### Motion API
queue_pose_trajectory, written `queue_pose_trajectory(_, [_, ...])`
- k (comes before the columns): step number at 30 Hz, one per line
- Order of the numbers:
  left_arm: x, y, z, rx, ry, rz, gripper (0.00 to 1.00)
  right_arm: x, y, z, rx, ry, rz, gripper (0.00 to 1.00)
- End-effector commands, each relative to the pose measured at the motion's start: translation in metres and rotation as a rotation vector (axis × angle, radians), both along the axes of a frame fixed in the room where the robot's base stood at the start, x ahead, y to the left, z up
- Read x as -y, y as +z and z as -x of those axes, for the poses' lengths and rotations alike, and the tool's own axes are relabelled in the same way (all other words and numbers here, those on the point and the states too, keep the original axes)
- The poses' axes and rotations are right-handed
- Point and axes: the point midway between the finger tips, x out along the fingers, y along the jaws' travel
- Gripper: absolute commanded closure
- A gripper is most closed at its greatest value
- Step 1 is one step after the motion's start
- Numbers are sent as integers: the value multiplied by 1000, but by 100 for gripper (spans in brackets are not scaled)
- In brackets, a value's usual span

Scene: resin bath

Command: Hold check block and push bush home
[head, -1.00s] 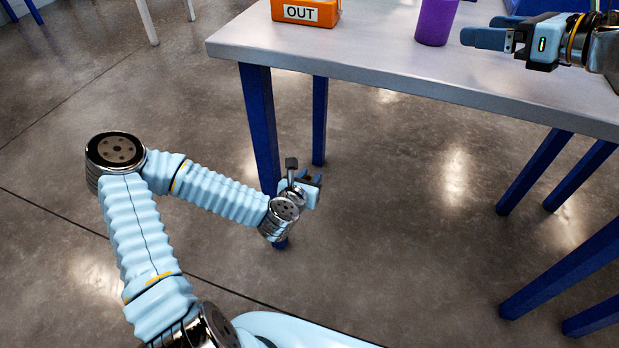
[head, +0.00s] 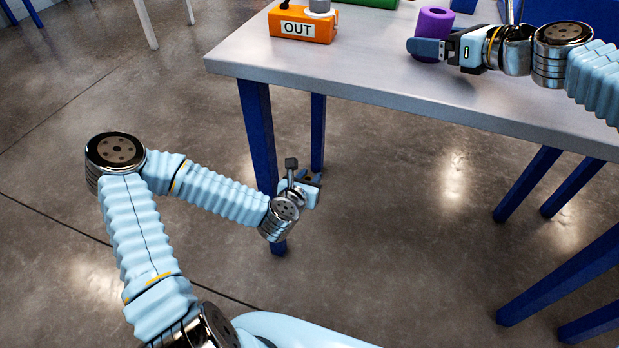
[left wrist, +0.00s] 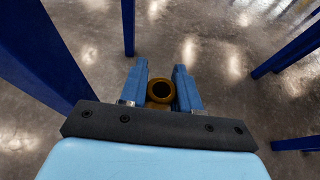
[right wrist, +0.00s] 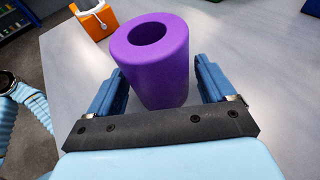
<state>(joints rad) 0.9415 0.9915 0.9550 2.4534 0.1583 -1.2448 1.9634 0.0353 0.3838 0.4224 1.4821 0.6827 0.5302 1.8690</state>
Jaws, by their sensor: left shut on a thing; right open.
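The check block is a purple upright cylinder with a round hole in its top (head: 435,20), standing on the table near its front edge. My right gripper (head: 426,48) is open and low over the table at the block. In the right wrist view the block (right wrist: 152,65) stands between the open fingers (right wrist: 160,90), with a gap visible at the right finger. My left gripper (head: 314,180) is low, below the tabletop and in front of the table. In the left wrist view it (left wrist: 160,85) is shut on the bush, a brown-gold ring (left wrist: 161,91).
The grey table (head: 350,75) has blue legs (head: 262,140). An orange box labelled OUT (head: 300,27) stands at its left, with a grey-white part on top. A green object (head: 378,3) lies behind. The tabletop between box and block is clear.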

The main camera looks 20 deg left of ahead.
Motion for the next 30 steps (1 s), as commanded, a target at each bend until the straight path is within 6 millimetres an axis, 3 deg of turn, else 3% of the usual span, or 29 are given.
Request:
queue_pose_trajectory(8, [0,0,0,0,0,0,100,-1,-1,-1,0,0,0,17])
queue_pose_trajectory(15, [0,1,0,0,0,0,100,-1,0,-1,0,0,0,48])
queue_pose_trajectory(24, [0,1,0,0,0,0,100,-1,0,0,0,0,0,48])
queue_pose_trajectory(25, [0,1,0,0,0,0,100,-1,0,0,0,0,0,28])
queue_pose_trajectory(30, [0,1,0,0,0,0,100,-1,0,0,0,1,0,6])
